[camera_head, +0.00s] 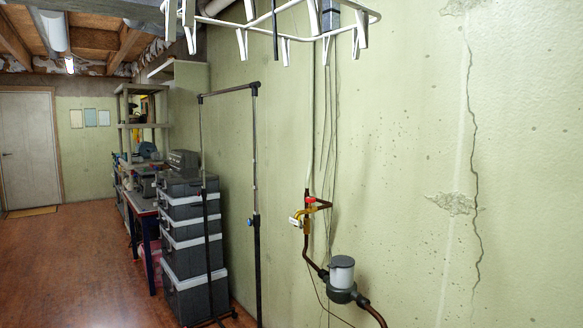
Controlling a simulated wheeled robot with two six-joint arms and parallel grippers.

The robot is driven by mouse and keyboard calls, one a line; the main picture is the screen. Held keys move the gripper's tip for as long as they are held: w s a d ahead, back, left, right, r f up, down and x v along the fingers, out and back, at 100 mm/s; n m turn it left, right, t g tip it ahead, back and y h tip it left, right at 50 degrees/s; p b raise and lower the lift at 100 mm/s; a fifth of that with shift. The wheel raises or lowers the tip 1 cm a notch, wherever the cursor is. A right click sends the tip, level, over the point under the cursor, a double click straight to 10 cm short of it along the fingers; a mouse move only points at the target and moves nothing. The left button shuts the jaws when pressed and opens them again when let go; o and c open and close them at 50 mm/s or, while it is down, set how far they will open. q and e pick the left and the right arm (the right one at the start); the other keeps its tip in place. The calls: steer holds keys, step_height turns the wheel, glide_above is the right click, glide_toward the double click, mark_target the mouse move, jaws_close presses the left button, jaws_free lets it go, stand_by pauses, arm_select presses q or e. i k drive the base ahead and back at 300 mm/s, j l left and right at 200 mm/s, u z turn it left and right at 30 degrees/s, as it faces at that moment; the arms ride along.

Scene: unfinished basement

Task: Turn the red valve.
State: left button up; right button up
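A small red valve handle (311,200) sits on a thin copper pipe on the green wall, right of centre in the head view. A yellow fitting (299,213) and a small white part are just below and left of it. Below, the pipe runs down to a grey round meter (342,277) with a pale cap. The valve is small in the picture, so its exact angle is hard to read. Neither of my grippers shows in this view.
A black clothes rack (256,180) stands left of the valve. Stacked grey storage boxes (190,240) and a workbench line the wall behind it. A white drying rack (290,38) hangs above. Open reddish floor (80,265) lies at left.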

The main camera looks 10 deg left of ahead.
mark_target(310, 199)
steer(key=i+j+z, duration=0.1)
steer(key=z, duration=0.35)
steer(key=i+j+z, duration=0.1)
steer(key=j+z, duration=0.15)
steer(key=z, duration=0.25)
steer(key=j+z, duration=0.2)
steer(key=z, duration=0.25)
steer(key=i+j, duration=0.05)
